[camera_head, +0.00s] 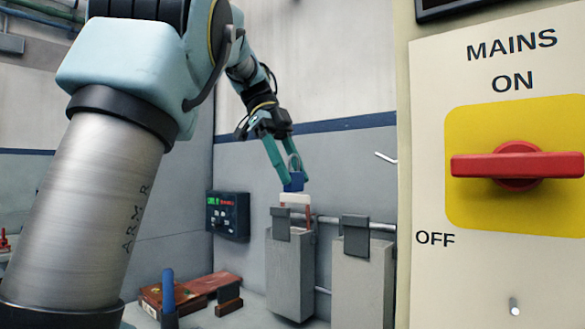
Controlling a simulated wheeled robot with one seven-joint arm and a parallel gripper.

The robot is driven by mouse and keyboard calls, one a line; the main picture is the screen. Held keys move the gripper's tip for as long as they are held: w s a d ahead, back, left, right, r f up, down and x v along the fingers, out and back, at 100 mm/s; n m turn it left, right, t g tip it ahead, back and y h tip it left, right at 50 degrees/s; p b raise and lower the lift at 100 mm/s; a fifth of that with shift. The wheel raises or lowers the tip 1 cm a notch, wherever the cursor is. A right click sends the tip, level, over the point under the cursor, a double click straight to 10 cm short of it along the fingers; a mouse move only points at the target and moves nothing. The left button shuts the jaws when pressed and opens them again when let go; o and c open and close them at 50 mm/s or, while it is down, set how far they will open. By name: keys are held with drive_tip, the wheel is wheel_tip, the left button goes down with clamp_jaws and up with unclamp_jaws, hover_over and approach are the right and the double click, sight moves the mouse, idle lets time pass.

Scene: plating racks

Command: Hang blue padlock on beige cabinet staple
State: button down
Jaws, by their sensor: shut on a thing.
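The blue padlock (296,184) is held in the air near the middle of the head view, its shackle upward. My gripper (290,175) points down and its teal fingers are shut on the padlock; the fingers hide part of it. The beige cabinet (475,282) stands at the right, with a red switch handle on a yellow plate. A thin pale bent rod, which looks like the staple (385,157), sticks out at the cabinet's left edge. The padlock is left of the rod, a little lower in the picture and apart from it.
Two grey boxes (290,275) (360,285) hang on a pipe below the padlock. A red and white piece (294,200) shows just under it; I cannot tell whether they touch. A black control box (228,215) and reddish-brown blocks (205,284) are at left.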

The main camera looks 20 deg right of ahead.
drive_tip(key=shift+w+a, duration=0.15)
drive_tip(key=shift+w, duration=0.05)
drive_tip(key=shift+w+a+r+p, duration=0.2)
drive_tip(key=shift+w+a+p, duration=0.2)
drive_tip(key=shift+w+p, duration=0.25)
drive_tip(key=shift+w+a+r+p, duration=0.15)
drive_tip(key=shift+w+a+p, duration=0.2)
drive_tip(key=shift+w+p, duration=0.2)
